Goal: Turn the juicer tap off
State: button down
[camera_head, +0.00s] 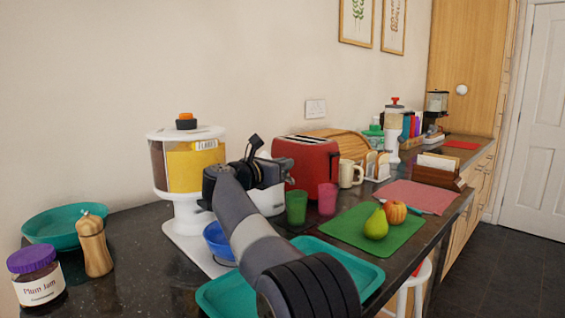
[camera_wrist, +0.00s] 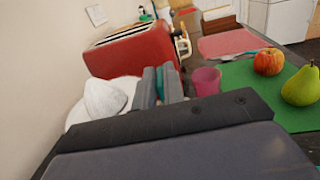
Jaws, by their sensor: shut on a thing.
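The white juicer (camera_head: 268,203) stands on the dark counter behind my gripper, in front of the toaster. Its white cone (camera_wrist: 104,98) and round bowl show left of my fingers in the wrist view. My gripper (camera_head: 274,172) reaches across the juicer's upper part from the left. In the wrist view its two grey fingers (camera_wrist: 160,86) are close together beside the bowl's right side. They are shut on a small part, apparently the juicer tap, which the fingers and gripper body hide. I cannot tell the tap's angle.
A red toaster (camera_head: 308,161) stands behind. Green (camera_head: 296,208) and pink (camera_head: 327,199) tumblers stand close right of the juicer. A cereal dispenser (camera_head: 188,206) and blue bowl (camera_head: 217,240) are left. A teal tray (camera_head: 222,296) lies in front; a green board (camera_head: 350,232) holds fruit.

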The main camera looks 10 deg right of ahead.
jog(key=shift+f, duration=0.2)
jog(key=c, duration=1.5)
grip_release()
jog(key=shift+r, duration=0.15)
jog(key=v, duration=1.1)
jog(key=shift+d, duration=0.1)
jog(key=x, duration=1)
jog(key=shift+w+d, duration=0.3)
jog(key=shift+d, duration=0.1)
jog(key=shift+b, duration=0.4)
